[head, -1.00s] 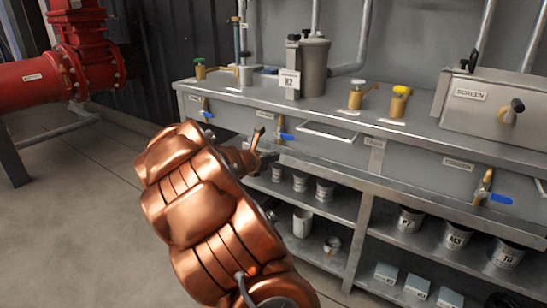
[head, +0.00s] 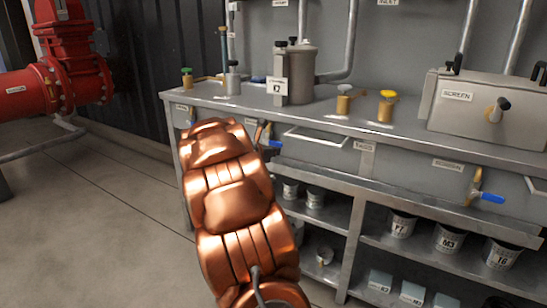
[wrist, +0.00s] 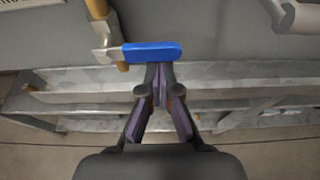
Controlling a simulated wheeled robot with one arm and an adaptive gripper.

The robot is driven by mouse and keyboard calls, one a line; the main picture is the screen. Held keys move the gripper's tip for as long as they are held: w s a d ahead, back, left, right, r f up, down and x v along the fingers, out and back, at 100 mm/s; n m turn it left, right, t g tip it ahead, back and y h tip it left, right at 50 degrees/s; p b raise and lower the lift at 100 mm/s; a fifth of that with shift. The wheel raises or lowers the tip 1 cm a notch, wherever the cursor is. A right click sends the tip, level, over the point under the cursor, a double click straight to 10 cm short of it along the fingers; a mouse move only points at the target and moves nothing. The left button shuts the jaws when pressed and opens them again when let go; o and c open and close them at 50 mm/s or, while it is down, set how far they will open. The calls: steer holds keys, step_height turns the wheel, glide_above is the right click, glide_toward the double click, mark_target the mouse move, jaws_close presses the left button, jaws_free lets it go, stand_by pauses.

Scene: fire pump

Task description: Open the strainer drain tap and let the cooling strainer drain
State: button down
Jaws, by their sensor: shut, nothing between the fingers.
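A tap with a blue lever (head: 275,144) is on the bench front below the grey strainer canister (head: 301,75) tagged K2. In the wrist view the blue lever (wrist: 152,52) lies level, pointing right from a metal stem. Its brass body (wrist: 97,9) is at the upper left. My gripper (wrist: 159,88) is shut and empty, its fingertips just below the lever's lower edge. I cannot tell if they touch it. In the head view my copper-coloured arm hides the gripper and part of this tap.
Another blue-levered tap (head: 490,198) is at the right below the SCREEN box (head: 480,108). The floor at left is clear.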

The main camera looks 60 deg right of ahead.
steer(key=shift+a, duration=0.15)
steer(key=shift+r+p, duration=0.25)
steer(key=shift+p, duration=0.3)
